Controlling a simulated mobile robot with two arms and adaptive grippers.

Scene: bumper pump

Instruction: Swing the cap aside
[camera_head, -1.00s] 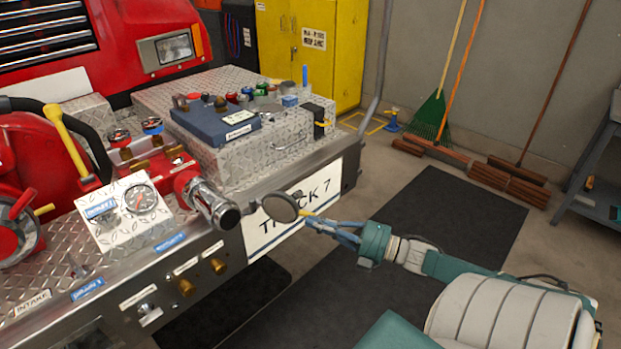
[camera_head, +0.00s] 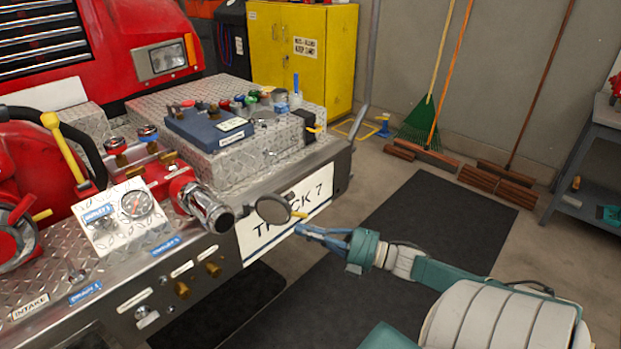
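The round dark cap (camera_head: 274,210) hangs out to the right of the chrome pipe end (camera_head: 212,212) on the truck's bumper, so the pipe mouth is uncovered. A short yellow tab (camera_head: 299,214) sticks out from the cap's right edge. My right gripper (camera_head: 298,229) has blue fingers and points left, just below the tab. A small gap seems to separate them, and nothing shows in the fingers. The fingers overlap from this angle, so their opening is unclear. My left gripper is not in view.
A gauge panel (camera_head: 122,214), a yellow-handled lever (camera_head: 64,148) and a blue case (camera_head: 208,128) sit on the bumper deck. The TRUCK 7 plate (camera_head: 262,236) is behind the cap. Dark floor mat (camera_head: 440,215) and open floor lie to the right.

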